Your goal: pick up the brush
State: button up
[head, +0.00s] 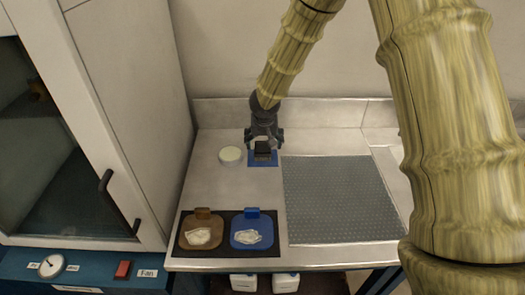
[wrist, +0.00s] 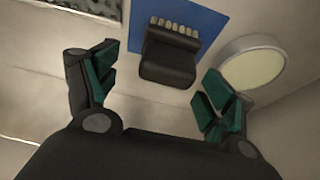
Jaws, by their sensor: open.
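The brush (wrist: 168,62) is a short black block with a row of pale bristles along its far edge in the wrist view. It lies on a blue mat (wrist: 205,22), and its near end extends past the mat's edge. In the head view the brush (head: 263,155) is partly hidden below my gripper (head: 264,140). In the wrist view my gripper (wrist: 160,72) is open, with its green-padded fingers apart on either side of the brush's near end. Nothing is between the pads, and the height left above the brush is hard to judge.
A round pale-topped dish (head: 230,156) stands close beside the blue mat, near one finger. A grey textured mat (head: 340,200) lies to the right. A dark tray (head: 225,250) with brown and blue holders is in front. A cabinet (head: 75,120) stands left.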

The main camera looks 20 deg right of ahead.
aim_at(263, 148)
jog(key=shift+w+f, duration=0.3)
jog(key=shift+a+f+p, duration=0.1)
jog(key=shift+f+p, duration=0.2)
jog(key=shift+p, duration=0.05)
jog(key=shift+s+a+f+p, duration=0.1)
jog(key=shift+s+f+p, duration=0.2)
jog(key=shift+s+f, duration=0.1)
jog(key=shift+f, duration=0.15)
jog(key=shift+w+d+f, duration=0.2)
jog(key=shift+w+f, duration=0.55)
jog(key=shift+f, duration=0.3)
jog(key=shift+s+a+r, duration=0.1)
jog(key=shift+s+r, duration=0.25)
jog(key=c, duration=0.3)
jog(key=shift+w+f, duration=0.15)
jog(key=c, duration=0.7)
jog(key=shift+c, duration=0.7)
